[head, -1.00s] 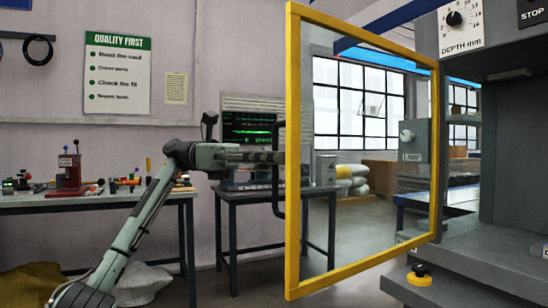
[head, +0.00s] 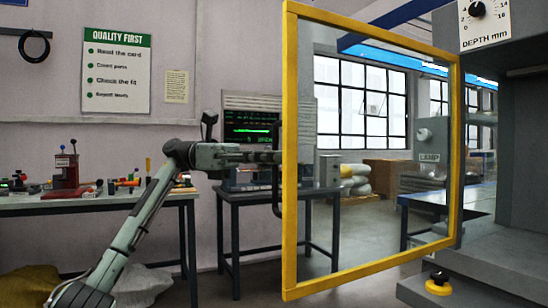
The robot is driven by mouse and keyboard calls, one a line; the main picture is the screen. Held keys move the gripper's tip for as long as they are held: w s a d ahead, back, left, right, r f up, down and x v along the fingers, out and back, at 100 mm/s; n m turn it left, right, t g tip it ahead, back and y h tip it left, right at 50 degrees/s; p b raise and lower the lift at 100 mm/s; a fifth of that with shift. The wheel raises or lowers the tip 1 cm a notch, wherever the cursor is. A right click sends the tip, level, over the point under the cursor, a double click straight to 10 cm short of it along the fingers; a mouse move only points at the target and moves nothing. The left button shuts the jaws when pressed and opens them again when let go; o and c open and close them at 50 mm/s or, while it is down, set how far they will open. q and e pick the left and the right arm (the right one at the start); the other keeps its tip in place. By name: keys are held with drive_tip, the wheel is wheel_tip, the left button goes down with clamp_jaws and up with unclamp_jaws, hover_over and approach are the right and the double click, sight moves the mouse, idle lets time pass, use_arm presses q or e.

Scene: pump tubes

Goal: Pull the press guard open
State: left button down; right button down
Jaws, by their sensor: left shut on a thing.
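The press guard (head: 291,180) is a clear panel in a yellow frame. It stands swung out from the grey press (head: 500,180) at the right, with its far edge near the press. A dark bar handle (head: 277,200) sits at the guard's left edge, partly behind the frame. My left gripper (head: 268,157) reaches in from the left and is shut on the handle. Its fingertips are small and partly hidden at the frame. My right gripper is not in the head view.
A bench with a red hand press (head: 66,172) and small parts stands at the left. A table with a monitor (head: 250,127) stands behind my left arm. A yellow-and-black knob (head: 438,284) sits on the press's lower ledge. Open floor shows through the guard.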

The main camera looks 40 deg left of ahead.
use_arm(q)
drive_tip(key=shift+f, duration=0.1)
drive_tip(key=c, duration=1.6)
unclamp_jaws()
drive_tip(key=shift+w+d, duration=0.1)
drive_tip(key=a, duration=0.4)
drive_tip(key=s+a, duration=0.1)
drive_tip(key=a, duration=0.3)
drive_tip(key=s+a, duration=0.1)
drive_tip(key=a, duration=0.3)
drive_tip(key=shift+s, duration=0.1)
